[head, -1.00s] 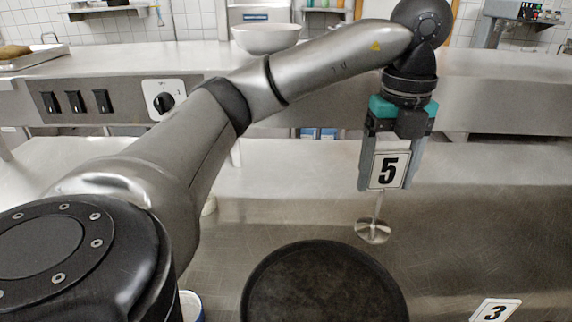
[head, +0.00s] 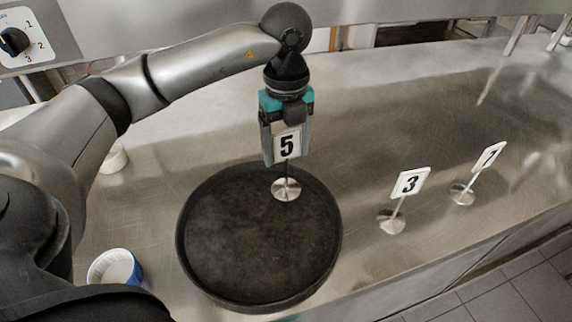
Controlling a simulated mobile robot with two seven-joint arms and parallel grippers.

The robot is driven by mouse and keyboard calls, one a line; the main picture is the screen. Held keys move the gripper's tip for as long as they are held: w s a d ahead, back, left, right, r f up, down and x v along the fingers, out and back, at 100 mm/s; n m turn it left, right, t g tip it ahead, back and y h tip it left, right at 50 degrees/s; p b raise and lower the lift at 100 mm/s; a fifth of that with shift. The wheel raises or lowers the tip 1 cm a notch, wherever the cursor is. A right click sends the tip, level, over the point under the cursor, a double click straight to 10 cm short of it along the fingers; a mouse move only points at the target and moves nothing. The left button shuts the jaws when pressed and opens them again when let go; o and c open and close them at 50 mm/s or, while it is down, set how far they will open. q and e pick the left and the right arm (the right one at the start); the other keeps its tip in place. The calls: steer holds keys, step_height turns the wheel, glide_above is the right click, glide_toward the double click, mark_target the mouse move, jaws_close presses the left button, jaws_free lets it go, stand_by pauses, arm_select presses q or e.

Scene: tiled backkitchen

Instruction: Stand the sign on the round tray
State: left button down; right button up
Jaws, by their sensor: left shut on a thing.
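The sign with the number 5 (head: 287,145) is a white card on a thin stem with a round metal base (head: 286,190). My left gripper (head: 286,150) is shut on its card from above and holds it upright. The round tray (head: 245,250) is black and lies flat on the steel counter. The sign's base shows over the tray's far right part, inside the rim. I cannot tell whether the base touches the tray. My right gripper is not in view.
Two more signs, number 3 (head: 411,183) and another partly angled one (head: 488,157), stand on the counter right of the tray. A white and blue cup (head: 115,268) stands left of the tray, and a small pale bowl (head: 113,158) farther back. The counter's front edge runs along the lower right.

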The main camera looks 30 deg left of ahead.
mark_target(286, 159)
arm_select(q)
steer(key=shift+f, duration=2.2)
steer(key=shift+f+b, duration=0.2)
steer(key=shift+b, duration=0.2)
jaws_free()
steer(key=shift+r, duration=0.15)
step_height(286, 159, up, 12)
steer(key=shift+r+p, duration=0.1)
steer(key=shift+p, duration=0.6)
steer(key=shift+d, duration=0.1)
